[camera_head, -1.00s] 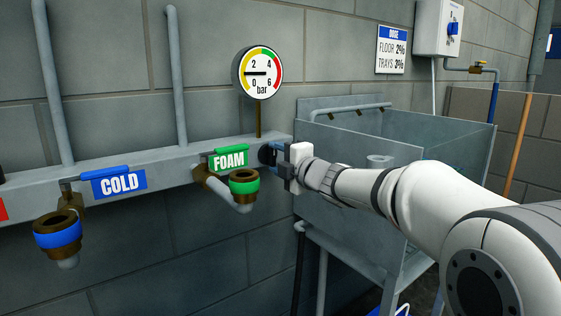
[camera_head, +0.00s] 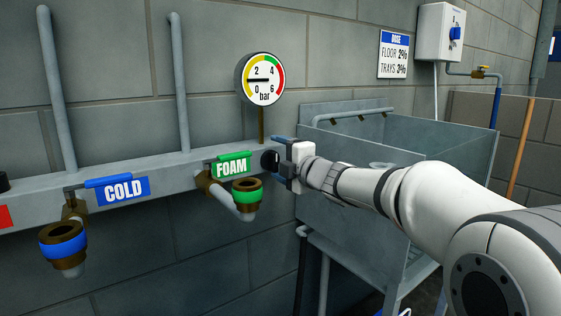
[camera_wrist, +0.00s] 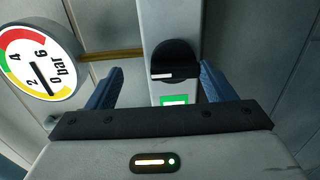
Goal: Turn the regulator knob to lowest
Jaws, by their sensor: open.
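The regulator knob (camera_head: 270,160) is black and sits at the right end of the grey wall rail, just right of the green FOAM label (camera_head: 229,166). In the wrist view, the knob (camera_wrist: 176,58) shows a white mark on its near face. My gripper (camera_head: 279,157) is at the knob, with its blue fingers open. In the wrist view, the fingers of my gripper (camera_wrist: 162,68) stand on either side of the knob, with gaps visible, and hold nothing. The pressure gauge (camera_head: 261,79) has its needle pointing left, between 0 and 2 bar.
A brown FOAM outlet with a green ring (camera_head: 247,191) hangs left of my gripper. A COLD outlet with a blue ring (camera_head: 63,242) is further left. A metal sink (camera_head: 430,150) stands right of the rail, behind my arm. A dosing box (camera_head: 441,32) hangs above it.

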